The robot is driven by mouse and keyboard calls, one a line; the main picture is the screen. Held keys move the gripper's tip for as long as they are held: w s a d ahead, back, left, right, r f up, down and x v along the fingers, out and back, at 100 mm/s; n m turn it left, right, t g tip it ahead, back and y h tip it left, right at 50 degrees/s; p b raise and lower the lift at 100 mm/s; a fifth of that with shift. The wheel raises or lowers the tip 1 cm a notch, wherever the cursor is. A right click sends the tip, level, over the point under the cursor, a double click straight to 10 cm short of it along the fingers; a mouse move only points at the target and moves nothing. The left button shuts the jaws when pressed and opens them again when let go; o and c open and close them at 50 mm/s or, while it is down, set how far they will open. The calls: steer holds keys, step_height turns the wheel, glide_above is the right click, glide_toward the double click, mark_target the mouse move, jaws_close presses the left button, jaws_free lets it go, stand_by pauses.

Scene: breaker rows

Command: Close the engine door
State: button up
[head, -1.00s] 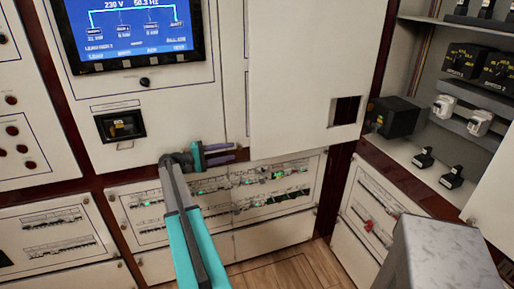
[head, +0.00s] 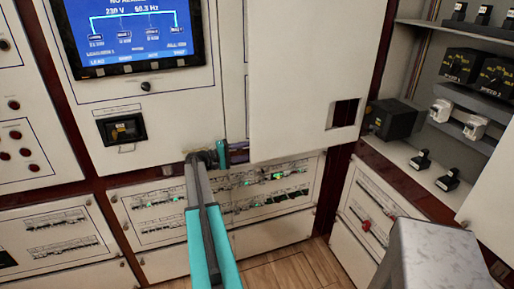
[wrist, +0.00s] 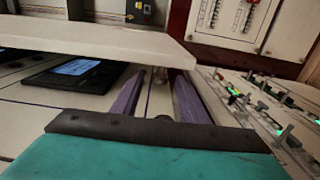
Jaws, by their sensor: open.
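A white door panel (head: 305,75) with a square cutout near its lower right corner stands out from the cabinet front in the head view. I take it for the engine door; no label on it is readable. My gripper (head: 236,153) is at its lower left edge, and the fingertips are partly hidden there. In the wrist view, the two purple fingers of my gripper (wrist: 158,88) are apart with nothing between them. A pale slab edge (wrist: 100,36), apparently the door's, crosses just beyond the fingertips. I cannot tell whether they touch it.
A blue-lit screen (head: 135,32) and a small black device (head: 122,129) are on the panel to the left. Breaker rows (head: 265,190) lie below the door. Open shelves with black boxes (head: 397,118) are at the right. A white panel (head: 490,195) stands at the right edge.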

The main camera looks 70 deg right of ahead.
mark_target(257, 149)
steer(key=shift+p+x, duration=0.4)
steer(key=shift+x, duration=1.35)
jaws_close()
steer(key=shift+a, duration=0.1)
